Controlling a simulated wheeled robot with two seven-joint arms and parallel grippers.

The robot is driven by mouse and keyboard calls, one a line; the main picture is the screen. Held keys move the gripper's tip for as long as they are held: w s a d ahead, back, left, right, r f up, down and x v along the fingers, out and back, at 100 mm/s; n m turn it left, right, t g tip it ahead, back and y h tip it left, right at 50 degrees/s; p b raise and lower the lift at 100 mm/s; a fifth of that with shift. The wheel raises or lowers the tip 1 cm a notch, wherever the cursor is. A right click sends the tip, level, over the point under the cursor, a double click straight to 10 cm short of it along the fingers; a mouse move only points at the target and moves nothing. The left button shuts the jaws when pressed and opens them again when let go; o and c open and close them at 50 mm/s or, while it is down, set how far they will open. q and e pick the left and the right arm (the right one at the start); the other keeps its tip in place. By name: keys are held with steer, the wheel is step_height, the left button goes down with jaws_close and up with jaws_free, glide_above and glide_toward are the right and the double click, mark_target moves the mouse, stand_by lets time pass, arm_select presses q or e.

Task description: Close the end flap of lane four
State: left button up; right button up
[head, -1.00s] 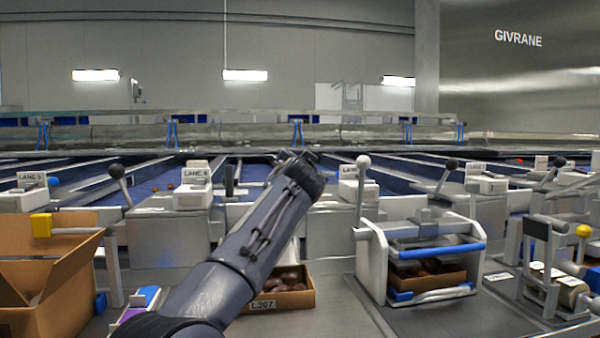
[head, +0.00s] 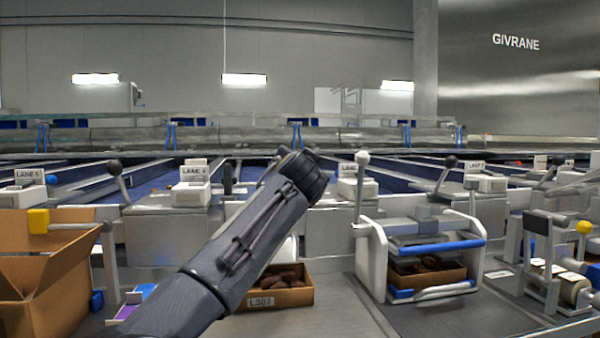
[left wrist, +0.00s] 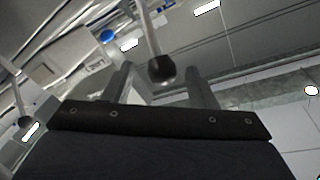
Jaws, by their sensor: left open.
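The lane 4 sign block (head: 193,173) stands on a grey lane-end housing (head: 165,238) left of centre in the head view. A lever with a black knob (head: 114,167) leans left beside it; a dark upright piece (head: 228,178) shows at its right. I cannot make out the end flap or its position. My left arm crosses in front, its hand (head: 306,176) right of the lane 4 sign. In the left wrist view my left gripper (left wrist: 158,76) is open, with a dark knob (left wrist: 160,68) on a pale rod between its fingers; contact is unclear. My right gripper is out of view.
The lane 3 lever has a white knob (head: 362,158). A cardboard box (head: 60,280) stands at left. A carton of dates (head: 290,297) lies behind my forearm. A white frame with a blue bar (head: 440,250) stands to the right.

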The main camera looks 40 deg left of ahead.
arm_select(q)
steer(key=shift+b+v, duration=0.3)
steer(key=shift+v, duration=1.45)
